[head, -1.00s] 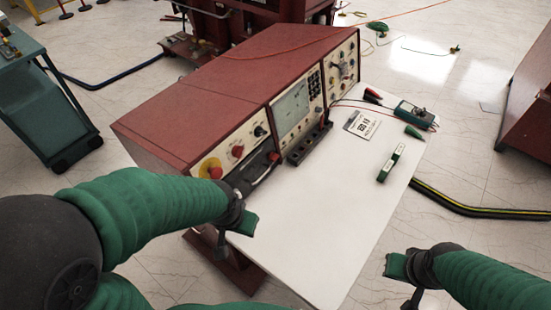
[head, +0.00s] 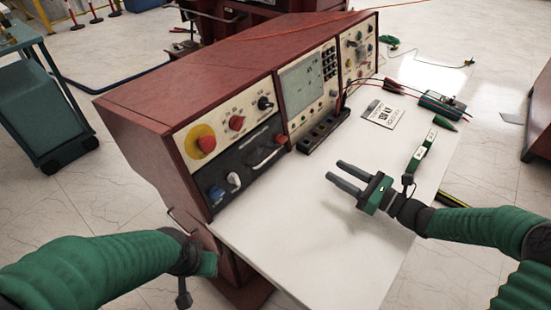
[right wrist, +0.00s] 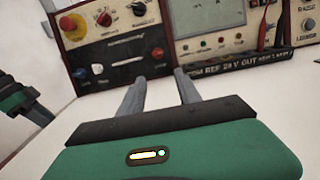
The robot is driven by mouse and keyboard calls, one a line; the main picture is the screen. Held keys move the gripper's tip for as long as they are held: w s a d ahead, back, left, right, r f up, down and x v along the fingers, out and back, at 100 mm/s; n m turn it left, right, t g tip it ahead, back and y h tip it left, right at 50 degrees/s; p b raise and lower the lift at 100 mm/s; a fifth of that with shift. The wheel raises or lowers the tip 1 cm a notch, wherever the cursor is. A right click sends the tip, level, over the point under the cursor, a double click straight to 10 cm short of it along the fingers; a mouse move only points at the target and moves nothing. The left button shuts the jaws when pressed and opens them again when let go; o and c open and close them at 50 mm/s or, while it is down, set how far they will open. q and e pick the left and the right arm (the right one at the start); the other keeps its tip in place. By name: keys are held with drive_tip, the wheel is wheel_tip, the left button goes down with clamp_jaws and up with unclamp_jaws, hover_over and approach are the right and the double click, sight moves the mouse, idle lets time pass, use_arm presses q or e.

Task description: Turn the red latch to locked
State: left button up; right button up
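The red console (head: 215,75) stands on a white worktop (head: 300,225). Its front panel has a red knob (head: 237,123) and a red mushroom button on a yellow disc (head: 207,144). A small red part (head: 282,138) sits at the right end of the black panel with a handle (head: 264,158). I cannot tell which red part is the latch. The red knob also shows in the right wrist view (right wrist: 104,18). My right gripper (head: 333,170) is open and empty above the worktop, apart from the panel. My left gripper (head: 200,272) is low at the worktop's left edge; its fingers are unclear.
A black socket strip (head: 323,132) lies along the console's foot. A teal cart (head: 45,110) stands at the left. The worktop before the panel is clear.

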sight(283, 142)
drive_tip(key=b+x, duration=0.3)
drive_tip(key=x, duration=1.3)
drive_tip(key=shift+a+f+b, duration=0.2)
drive_tip(key=shift+b, duration=0.2)
drive_tip(key=shift+w+a+r, duration=0.1)
drive_tip(key=shift+w+a, duration=0.05)
drive_tip(key=shift+a, duration=0.05)
drive_tip(key=shift+c, duration=0.3)
clamp_jaws()
